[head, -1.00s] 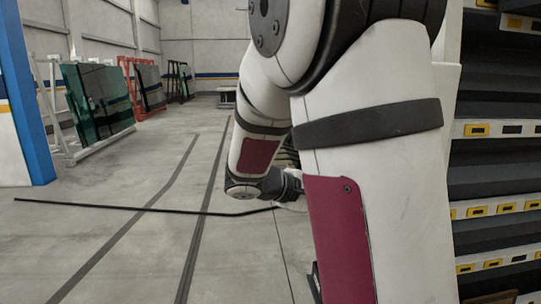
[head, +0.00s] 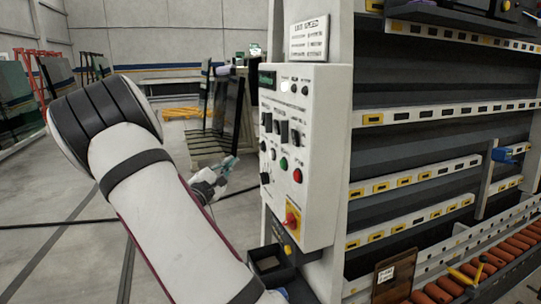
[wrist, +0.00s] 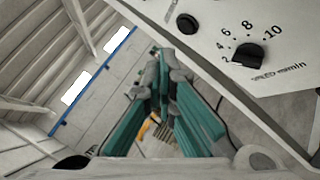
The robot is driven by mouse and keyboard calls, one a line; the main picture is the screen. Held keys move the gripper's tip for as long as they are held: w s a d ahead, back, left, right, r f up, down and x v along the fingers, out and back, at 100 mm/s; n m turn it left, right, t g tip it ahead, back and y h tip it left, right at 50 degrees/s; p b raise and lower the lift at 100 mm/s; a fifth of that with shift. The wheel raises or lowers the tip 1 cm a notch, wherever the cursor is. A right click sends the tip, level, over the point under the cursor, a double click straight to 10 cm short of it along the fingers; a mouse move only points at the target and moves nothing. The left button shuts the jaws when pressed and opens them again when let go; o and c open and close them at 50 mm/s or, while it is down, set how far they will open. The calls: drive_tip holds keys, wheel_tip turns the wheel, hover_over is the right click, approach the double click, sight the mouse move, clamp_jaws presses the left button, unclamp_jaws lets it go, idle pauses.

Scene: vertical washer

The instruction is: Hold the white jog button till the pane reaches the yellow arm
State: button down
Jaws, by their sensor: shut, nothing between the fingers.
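The white control box (head: 315,160) carries dark switches, a green button (head: 283,163) and a red button (head: 297,175). I cannot make out the white jog button for certain at this size. My gripper (head: 232,162) is shut and empty, left of the box and apart from it. In the wrist view its teal fingers (wrist: 158,62) come together below the panel, beside a black speed dial (wrist: 249,54) and a dark round button (wrist: 187,23). A yellow arm (head: 462,279) stands at the orange rollers, lower right. I cannot identify the pane in the washer.
Orange rollers (head: 515,248) run along the foot of the dark washer frame. A red knob on a yellow plate (head: 292,220) juts from the box's lower front. A black open bin (head: 268,264) sits below. Dark glass stands on a rack (head: 232,108) behind my gripper.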

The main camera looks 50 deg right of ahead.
sight(272, 155)
drive_tip(key=shift+d, duration=0.1)
drive_tip(key=s+d+p, duration=0.1)
drive_tip(key=s+d, duration=0.3)
drive_tip(key=d, duration=0.3)
drive_tip(key=shift+s+d, duration=0.2)
drive_tip(key=shift+s, duration=0.1)
idle(1.6)
drive_tip(key=shift+s+d+p, duration=0.25)
drive_tip(key=shift+d+p, duration=0.05)
drive_tip(key=shift+p, duration=0.2)
